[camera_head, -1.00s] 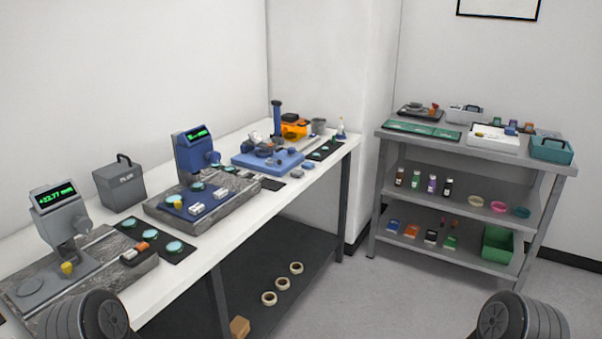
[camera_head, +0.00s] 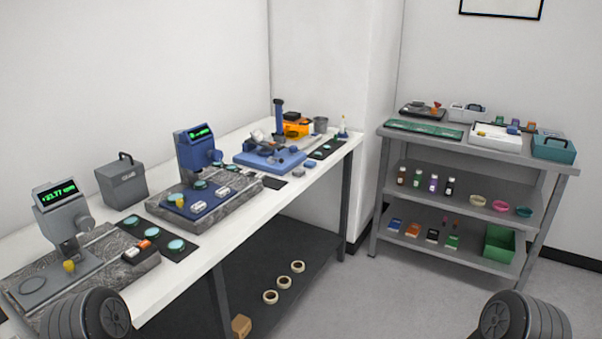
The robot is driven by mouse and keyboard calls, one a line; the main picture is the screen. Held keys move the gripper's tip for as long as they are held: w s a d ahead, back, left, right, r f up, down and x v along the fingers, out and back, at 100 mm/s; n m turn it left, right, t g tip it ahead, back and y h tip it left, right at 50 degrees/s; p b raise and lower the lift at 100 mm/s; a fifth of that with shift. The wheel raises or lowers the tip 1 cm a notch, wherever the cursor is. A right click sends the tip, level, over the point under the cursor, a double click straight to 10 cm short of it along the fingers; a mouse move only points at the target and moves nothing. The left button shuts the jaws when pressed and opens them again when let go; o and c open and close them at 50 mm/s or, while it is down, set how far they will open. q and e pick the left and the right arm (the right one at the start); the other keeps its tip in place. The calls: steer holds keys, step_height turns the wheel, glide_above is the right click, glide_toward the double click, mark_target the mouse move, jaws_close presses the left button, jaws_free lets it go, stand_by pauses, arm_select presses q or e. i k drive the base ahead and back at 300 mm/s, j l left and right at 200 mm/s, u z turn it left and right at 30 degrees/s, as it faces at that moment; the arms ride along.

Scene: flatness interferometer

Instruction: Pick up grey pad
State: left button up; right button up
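I cannot single out the grey pad with certainty. A small, flat, dark grey piece (camera_head: 275,184) lies on the white bench (camera_head: 225,232), right of the middle blue instrument. A small grey-blue block (camera_head: 309,165) sits farther back, near the right end of the blue base plate. Both are too small to make out clearly. Neither of my grippers is in view. Only dark rounded parts of my arms show at the lower left and lower right edges, far from these pieces.
A grey gauge (camera_head: 62,222) and a blue gauge (camera_head: 197,150) stand on stone plates. A black mat (camera_head: 178,256) holds round glass discs. A grey box (camera_head: 121,183) stands against the wall. A grey shelf unit (camera_head: 470,196) is at the right. The floor (camera_head: 400,300) between is clear.

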mark_target(300, 172)
steer(key=i+z, duration=0.2)
steer(key=z, duration=0.25)
steer(key=i+j+z, duration=0.1)
steer(key=z, duration=0.35)
steer(key=i+j+z, duration=0.3)
steer(key=i+j, duration=0.9)
steer(key=i, duration=0.1)
